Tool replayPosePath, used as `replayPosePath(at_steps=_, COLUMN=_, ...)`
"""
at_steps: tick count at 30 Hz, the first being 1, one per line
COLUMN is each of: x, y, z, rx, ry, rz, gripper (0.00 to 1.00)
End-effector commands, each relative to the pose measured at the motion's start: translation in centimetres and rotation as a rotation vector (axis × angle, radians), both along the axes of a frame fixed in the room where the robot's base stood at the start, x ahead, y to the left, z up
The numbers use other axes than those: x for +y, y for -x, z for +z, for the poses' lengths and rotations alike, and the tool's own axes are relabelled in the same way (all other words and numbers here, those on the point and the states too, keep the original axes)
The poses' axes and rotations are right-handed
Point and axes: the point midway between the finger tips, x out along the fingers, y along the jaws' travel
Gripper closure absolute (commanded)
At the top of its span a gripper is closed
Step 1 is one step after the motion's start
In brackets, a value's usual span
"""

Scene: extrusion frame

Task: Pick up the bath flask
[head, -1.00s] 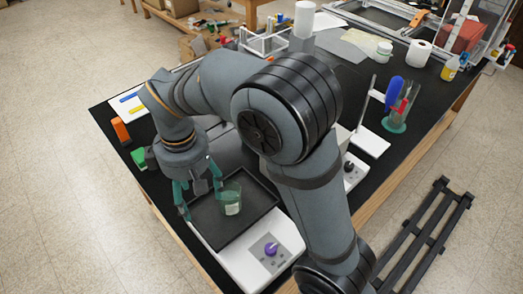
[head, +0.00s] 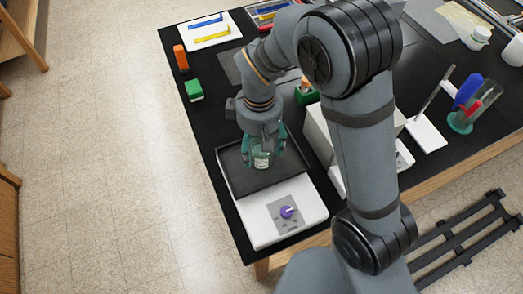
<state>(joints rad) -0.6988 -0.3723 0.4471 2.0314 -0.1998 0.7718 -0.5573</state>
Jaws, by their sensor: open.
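The bath flask (head: 262,158) is a small clear greenish glass vessel with a pale label. It stands in the dark tray (head: 236,184) of a white bath unit (head: 258,232) with a purple knob. My gripper (head: 263,155) has teal fingers and points down over the flask. The fingers are open, one on each side of the flask. Whether either finger touches the glass cannot be told. The flask's upper part is hidden by my gripper.
A green block (head: 194,90) and an orange block (head: 181,58) lie on the black table to the left. A white box-like device (head: 318,137) stands close on the right. A stand (head: 427,132) and a cylinder with blue and red items (head: 470,105) are farther right.

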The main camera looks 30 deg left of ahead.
Motion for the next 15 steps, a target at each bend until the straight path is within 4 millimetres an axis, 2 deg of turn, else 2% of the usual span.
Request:
replayPosePath(at_steps=3, x=0.0, y=0.0, z=-1.4, rx=0.000, ry=0.002, rz=0.001, gripper=0.33)
replayPosePath(at_steps=6, x=0.0, y=-0.1, z=-1.9, rx=0.000, ry=0.000, rz=-0.001, gripper=0.33)
replayPosePath(at_steps=12, x=0.0, y=-0.1, z=-1.9, rx=-0.001, ry=-0.001, rz=-0.001, gripper=0.33)
replayPosePath(at_steps=15, x=0.0, y=-0.1, z=-1.9, rx=-0.001, ry=-0.001, rz=0.000, gripper=0.39)
